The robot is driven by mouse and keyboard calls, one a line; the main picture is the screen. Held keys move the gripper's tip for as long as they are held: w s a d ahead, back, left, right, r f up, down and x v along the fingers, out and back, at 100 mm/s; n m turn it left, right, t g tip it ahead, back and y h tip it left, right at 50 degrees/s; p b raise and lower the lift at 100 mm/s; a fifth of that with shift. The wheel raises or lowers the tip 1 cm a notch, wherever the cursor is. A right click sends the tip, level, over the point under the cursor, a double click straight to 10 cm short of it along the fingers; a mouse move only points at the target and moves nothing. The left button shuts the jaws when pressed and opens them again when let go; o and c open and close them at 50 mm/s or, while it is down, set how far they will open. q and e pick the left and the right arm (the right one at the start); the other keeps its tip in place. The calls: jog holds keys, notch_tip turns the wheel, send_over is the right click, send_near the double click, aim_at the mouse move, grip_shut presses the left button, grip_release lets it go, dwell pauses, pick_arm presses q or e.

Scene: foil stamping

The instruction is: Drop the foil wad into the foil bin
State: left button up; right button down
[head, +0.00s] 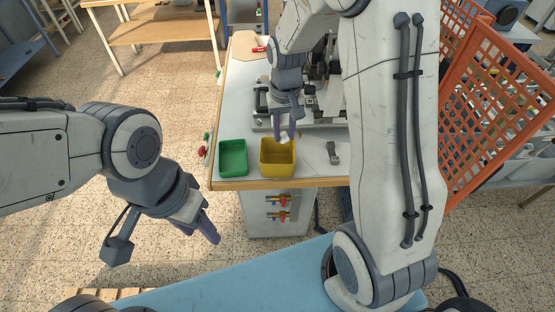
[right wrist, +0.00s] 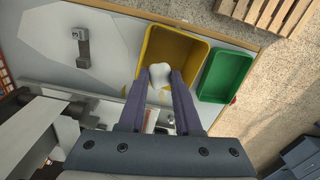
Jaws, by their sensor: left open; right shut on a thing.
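The foil wad (right wrist: 160,76) is a small whitish lump between the fingertips of my right gripper (right wrist: 161,82). In the head view the wad (head: 284,136) shows at the tips of my right gripper (head: 284,134), which points down over the yellow bin (head: 277,171). In the right wrist view the wad appears over the inside of the yellow bin (right wrist: 188,42). The green bin (head: 233,172) stands just left of the yellow one in the head view; both look open-topped. The frames do not mark which is the foil bin. My left gripper (head: 198,228) is open and empty, away from the table.
The bins stand near the front edge of a worktable (head: 228,110). A machine (head: 312,100) stands behind the bins. A small grey metal piece (head: 333,153) lies right of the yellow bin. An orange mesh fence (head: 495,100) stands at the right.

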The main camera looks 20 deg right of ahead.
jog(key=shift+f+b, duration=1.25)
jog(key=shift+f, duration=0.7)
jog(key=shift+r, duration=0.1)
jog(key=c, duration=0.5)
grip_release()
notch_tip(320, 180, up, 10)
jog(key=shift+r+b, duration=0.25)
jog(key=shift+b, duration=0.6)
jog(key=s+a+f+n, duration=0.1)
jog(key=s+a+n, duration=0.3)
jog(key=s+a, duration=0.55)
jog(key=s+a+f+n, duration=0.1)
jog(key=s, duration=0.3)
jog(key=s+a+f+n+b, duration=0.1)
jog(key=s+a+n, duration=0.1)
jog(key=s, duration=0.3)
jog(key=s+a+f+n+y, duration=0.1)
jog(key=s+f, duration=0.1)
jog(key=s, duration=0.3)
jog(key=shift+s+a+n+b, duration=0.15)
jog(key=shift+a+n+b, duration=0.1)
jog(key=shift+n+b, duration=0.15)
